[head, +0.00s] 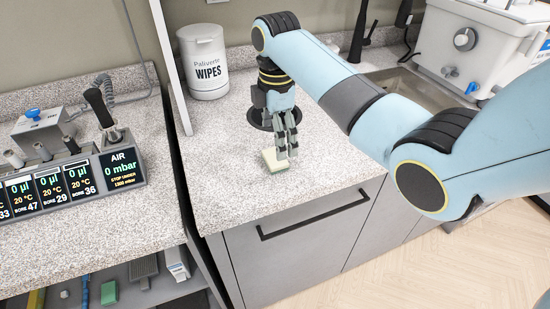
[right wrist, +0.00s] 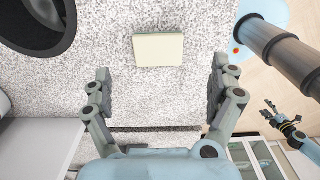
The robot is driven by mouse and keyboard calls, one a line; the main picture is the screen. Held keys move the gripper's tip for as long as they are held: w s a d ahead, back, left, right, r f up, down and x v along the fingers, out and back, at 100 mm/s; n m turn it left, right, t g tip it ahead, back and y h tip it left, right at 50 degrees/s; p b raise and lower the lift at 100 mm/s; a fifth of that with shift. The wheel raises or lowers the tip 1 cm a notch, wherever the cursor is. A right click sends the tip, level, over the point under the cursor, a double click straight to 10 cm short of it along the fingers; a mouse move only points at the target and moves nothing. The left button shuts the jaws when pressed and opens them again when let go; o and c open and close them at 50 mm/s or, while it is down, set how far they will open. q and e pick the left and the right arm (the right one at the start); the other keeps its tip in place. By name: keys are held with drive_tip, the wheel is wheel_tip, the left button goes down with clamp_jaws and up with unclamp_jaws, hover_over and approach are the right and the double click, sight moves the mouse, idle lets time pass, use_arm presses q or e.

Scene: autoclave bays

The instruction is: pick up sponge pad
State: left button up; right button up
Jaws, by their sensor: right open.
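The sponge pad (head: 275,160) is a pale cream-yellow rectangular block lying flat on the speckled counter (head: 330,170) near its front edge. My right gripper (head: 288,152) points down beside and just above it, its fingers partly overlapping the pad in the head view. In the right wrist view the pad (right wrist: 158,50) lies ahead of the open fingers (right wrist: 160,74), roughly centred between them, with nothing held. My left gripper (right wrist: 272,112) shows small at the right of the right wrist view; its jaw opening is too small to tell.
A white wipes tub (head: 204,62) stands at the back left of the counter. A dark round object (head: 266,118) is behind my right gripper. A pipette console (head: 60,180) sits on the left counter. A sink (head: 420,90) and white machine (head: 475,45) are at the right.

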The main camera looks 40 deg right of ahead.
sight(275, 157)
wheel_tip(275, 157, down, 6)
drive_tip(key=shift+w+f+p, duration=0.1)
drive_tip(key=shift+w+p, duration=0.05)
drive_tip(key=shift+p, duration=0.2)
drive_tip(key=shift+a, duration=0.1)
drive_tip(key=c, duration=1)
drive_tip(key=shift+o, duration=0.2)
